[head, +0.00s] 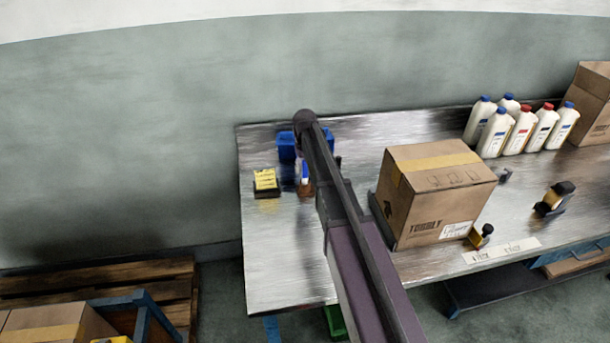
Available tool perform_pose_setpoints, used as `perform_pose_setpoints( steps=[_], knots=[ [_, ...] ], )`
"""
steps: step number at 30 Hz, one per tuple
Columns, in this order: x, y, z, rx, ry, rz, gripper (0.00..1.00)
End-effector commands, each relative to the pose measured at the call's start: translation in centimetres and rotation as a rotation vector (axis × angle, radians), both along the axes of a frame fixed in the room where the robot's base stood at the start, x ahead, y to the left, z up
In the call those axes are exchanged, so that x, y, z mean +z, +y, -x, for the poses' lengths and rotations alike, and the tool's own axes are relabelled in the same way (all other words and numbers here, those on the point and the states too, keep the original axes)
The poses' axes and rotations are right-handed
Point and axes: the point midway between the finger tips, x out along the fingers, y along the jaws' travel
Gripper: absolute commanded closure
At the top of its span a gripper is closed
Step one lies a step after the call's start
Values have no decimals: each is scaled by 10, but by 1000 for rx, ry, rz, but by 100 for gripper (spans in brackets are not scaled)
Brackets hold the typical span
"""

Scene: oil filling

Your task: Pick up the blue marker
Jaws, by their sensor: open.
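A small upright blue-and-white object (305,173) stands at the left part of the metal table, with a brown base or holder (305,189) at its foot. It may be the blue marker, but it is too small to be sure. My arm passes just right of it and covers part of that area. My gripper cannot be made out; it is hidden behind my arm, so its distance from the marker does not show.
The metal table (275,250) holds a blue bin (287,146), yellow notes on a dark block (265,181), a cardboard box (430,190), stamp-like items (553,199) and several white bottles (522,130). The table's front left is clear. Wooden pallets (160,275) lie lower left.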

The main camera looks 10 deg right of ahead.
Motion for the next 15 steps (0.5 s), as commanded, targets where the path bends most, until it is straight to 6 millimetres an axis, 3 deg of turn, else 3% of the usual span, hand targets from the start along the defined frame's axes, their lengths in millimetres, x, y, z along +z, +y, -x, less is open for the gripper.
perform_pose_setpoints(
  steps=[4, 9, 11, 15],
  knots=[
    [0, 0, 0, 0, 0, 0, 34],
    [0, 0, 0, 0, 0, 0, 84],
    [0, 0, 0, 0, 0, 0, 98],
    [0, 0, 0, 0, 0, 0, 98]
  ],
)
